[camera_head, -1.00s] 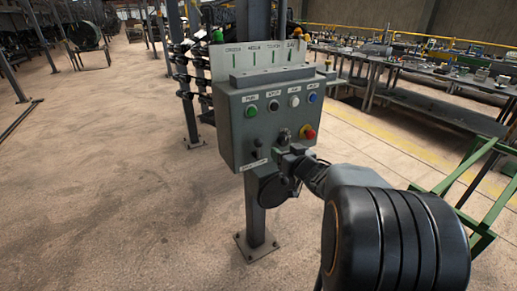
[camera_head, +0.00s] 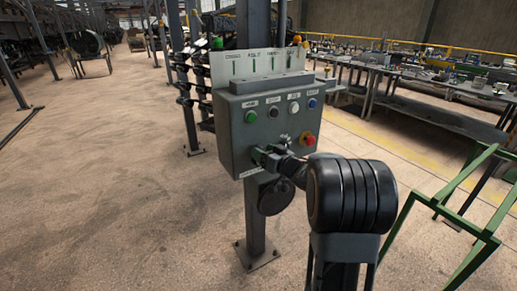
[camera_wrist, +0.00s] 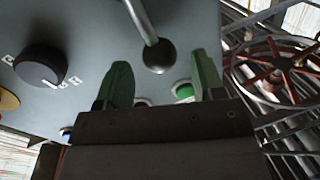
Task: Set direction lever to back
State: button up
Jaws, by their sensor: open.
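The grey control box (camera_head: 228,130) stands on a post. My gripper (camera_head: 262,154) is at the panel's lower left in the head view and hides the lever there. In the wrist view my gripper (camera_wrist: 163,80) is open, its two green fingers apart.
A black rotary knob (camera_wrist: 40,66) sits beside the lever in the wrist view. A red emergency button (camera_head: 308,140) and a row with a green button (camera_head: 251,116) are on the panel. A green frame (camera_head: 465,190) stands at right.

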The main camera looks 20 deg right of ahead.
jog(key=shift+x, duration=1.6)
grip_shut()
